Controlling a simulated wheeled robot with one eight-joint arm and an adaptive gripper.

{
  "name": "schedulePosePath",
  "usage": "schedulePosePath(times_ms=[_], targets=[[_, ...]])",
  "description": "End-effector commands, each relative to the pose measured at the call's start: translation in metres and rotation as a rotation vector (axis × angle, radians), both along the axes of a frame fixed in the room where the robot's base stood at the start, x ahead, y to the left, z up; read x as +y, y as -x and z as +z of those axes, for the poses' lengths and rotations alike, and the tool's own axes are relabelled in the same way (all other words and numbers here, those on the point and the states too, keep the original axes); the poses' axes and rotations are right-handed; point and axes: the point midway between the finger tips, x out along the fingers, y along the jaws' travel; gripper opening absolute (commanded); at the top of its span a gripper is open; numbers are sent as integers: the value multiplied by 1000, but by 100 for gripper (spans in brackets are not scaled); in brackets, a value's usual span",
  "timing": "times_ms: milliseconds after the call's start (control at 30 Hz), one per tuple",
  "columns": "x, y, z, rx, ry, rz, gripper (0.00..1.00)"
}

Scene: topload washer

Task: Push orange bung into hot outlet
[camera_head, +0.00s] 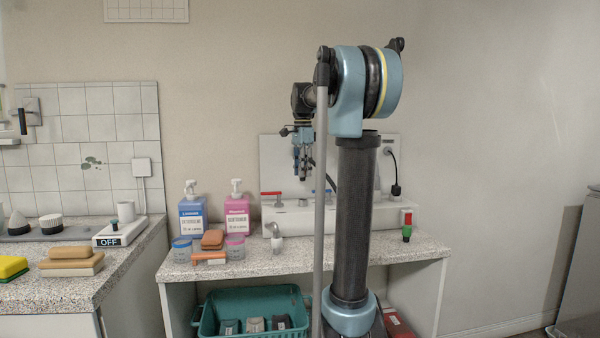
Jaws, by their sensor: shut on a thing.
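My gripper (303,170) hangs pointing down in front of the pale back panel, above the white ledge of the outlet box. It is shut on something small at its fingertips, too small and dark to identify. I cannot make out the orange bung for certain. The white outlet box (290,218) stands at the back of the speckled counter. A red-handled valve (271,194) is at its left, left of and below my gripper. A blue-handled valve (328,191) shows partly behind my arm. I cannot tell which opening is the hot outlet.
Blue (193,212) and pink (237,212) pump bottles, small jars and orange-brown blocks (212,240) crowd the counter's left. A grey spout (275,237) juts forward. A red and green item (406,225) stands at right. A teal basket (255,308) sits below.

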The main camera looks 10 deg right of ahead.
Motion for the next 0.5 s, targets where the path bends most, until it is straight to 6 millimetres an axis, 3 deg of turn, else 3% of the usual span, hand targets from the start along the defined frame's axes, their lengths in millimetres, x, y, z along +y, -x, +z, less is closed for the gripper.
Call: schedulePosePath(times_ms=[500], targets=[[2, 0, -33, 0, 0, 3, 8]])
